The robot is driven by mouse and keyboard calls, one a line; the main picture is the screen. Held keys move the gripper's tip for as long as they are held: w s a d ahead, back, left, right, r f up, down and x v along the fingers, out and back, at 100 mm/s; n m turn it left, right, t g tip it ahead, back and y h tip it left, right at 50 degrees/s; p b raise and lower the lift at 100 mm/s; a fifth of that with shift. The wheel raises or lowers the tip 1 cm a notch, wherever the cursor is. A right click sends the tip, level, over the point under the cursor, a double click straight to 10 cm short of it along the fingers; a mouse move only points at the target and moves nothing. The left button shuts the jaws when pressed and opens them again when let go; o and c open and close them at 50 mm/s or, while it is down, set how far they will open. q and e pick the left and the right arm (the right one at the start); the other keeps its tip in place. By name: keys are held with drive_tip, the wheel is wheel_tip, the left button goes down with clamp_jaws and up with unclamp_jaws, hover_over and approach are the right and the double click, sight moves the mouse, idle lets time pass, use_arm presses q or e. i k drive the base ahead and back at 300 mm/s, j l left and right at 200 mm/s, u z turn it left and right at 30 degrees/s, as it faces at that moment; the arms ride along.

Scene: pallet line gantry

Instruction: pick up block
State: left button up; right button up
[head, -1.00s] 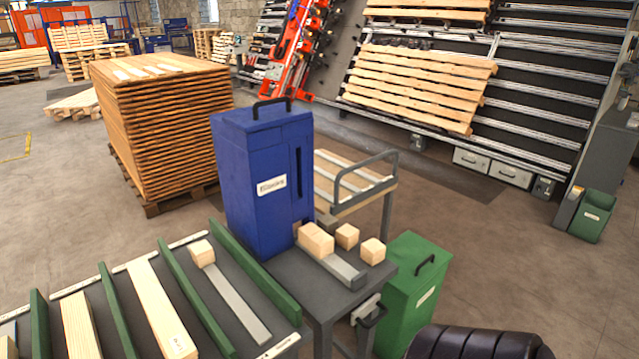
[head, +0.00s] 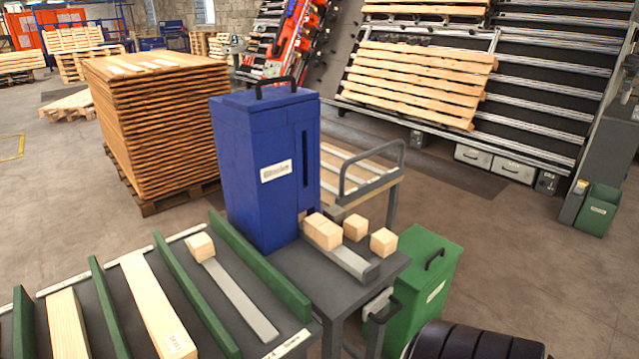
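Several pale wooden blocks are in view. One block (head: 355,228) and another block (head: 384,242) stand loose on the small grey table (head: 305,278), right of the chute. A further block (head: 201,247) sits at the far end of a grey strip in a lane of the conveyor bench at left. Neither gripper shows. A black ribbed part of my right arm is at the bottom edge, right of centre.
A green bin (head: 425,275) stands against the small table's right side. A cart with a grey rail (head: 372,165) is behind it. Green dividers (head: 258,266) separate lanes holding long planks (head: 158,305). A tall wood stack (head: 155,130) stands behind left. Open floor lies right.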

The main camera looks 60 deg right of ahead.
sight(329, 234)
drive_tip(key=i+z, duration=0.15)
drive_tip(key=z, duration=0.3)
drive_tip(key=i+z, duration=0.15)
drive_tip(key=z, duration=1.35)
